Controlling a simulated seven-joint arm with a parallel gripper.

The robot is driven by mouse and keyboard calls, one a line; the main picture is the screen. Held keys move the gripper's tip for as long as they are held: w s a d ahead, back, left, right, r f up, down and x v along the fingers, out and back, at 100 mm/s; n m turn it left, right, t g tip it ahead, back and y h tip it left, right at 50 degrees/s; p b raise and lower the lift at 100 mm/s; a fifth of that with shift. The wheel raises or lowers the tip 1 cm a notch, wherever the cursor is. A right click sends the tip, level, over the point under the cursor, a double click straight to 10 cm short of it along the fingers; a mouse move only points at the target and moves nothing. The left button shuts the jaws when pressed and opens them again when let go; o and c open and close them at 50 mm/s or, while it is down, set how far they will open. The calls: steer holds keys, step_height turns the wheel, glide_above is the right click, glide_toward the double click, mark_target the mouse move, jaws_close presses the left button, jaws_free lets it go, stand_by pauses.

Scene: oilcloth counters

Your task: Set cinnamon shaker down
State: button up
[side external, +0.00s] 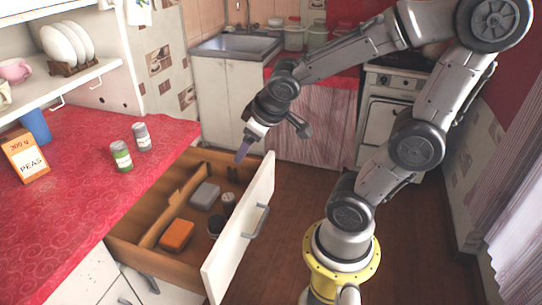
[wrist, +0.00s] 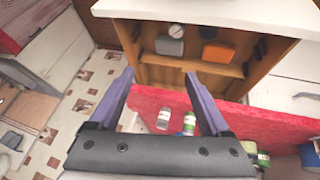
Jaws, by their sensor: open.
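My gripper (side external: 242,153) is open and empty, above the far end of the open drawer (side external: 133,236). In the wrist view its two purple fingers (wrist: 160,77) are spread with nothing between them. Two small shakers stand on the red counter: a grey one (side external: 142,137) and a green-labelled one (side external: 121,156). The wrist view shows the grey shaker (wrist: 163,118) and the green one (wrist: 188,123) beyond the fingers. I cannot read which one is the cinnamon shaker.
The drawer also holds a grey box (side external: 205,196), an orange box (side external: 177,235) and a dark round item (side external: 215,226).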

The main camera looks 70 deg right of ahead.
steer(key=s+a+r+n+y, duration=0.1)
steer(key=s+a+r+y, duration=0.2)
steer(key=s+a, duration=0.5)
steer(key=shift+s+r, duration=0.15)
steer(key=shift+r, duration=0.5)
steer(key=shift+c, duration=0.2)
